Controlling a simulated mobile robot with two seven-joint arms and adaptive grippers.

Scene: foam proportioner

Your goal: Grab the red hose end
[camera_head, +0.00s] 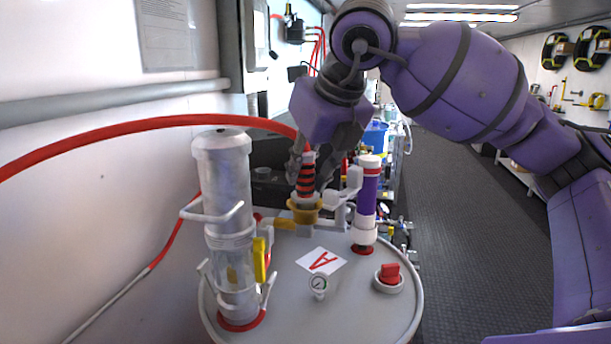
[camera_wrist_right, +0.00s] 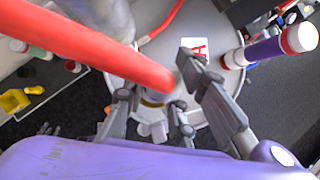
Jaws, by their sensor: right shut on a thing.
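The red hose (camera_head: 130,125) comes in from the left and arches over to its end. The red hose end (camera_head: 306,180), ringed with black stripes, stands upright over a yellow-brass fitting (camera_head: 304,210) on the round tank top. My right gripper (camera_head: 313,168) comes down from above with its fingers on both sides of the hose end and is shut on it. In the right wrist view the hose (camera_wrist_right: 90,45) passes between the fingers of the right gripper (camera_wrist_right: 162,105) and hides much of the grasp. I cannot tell whether the hose end is seated in the fitting. My left gripper is not in view.
The floor (camera_head: 470,200) at right is clear.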

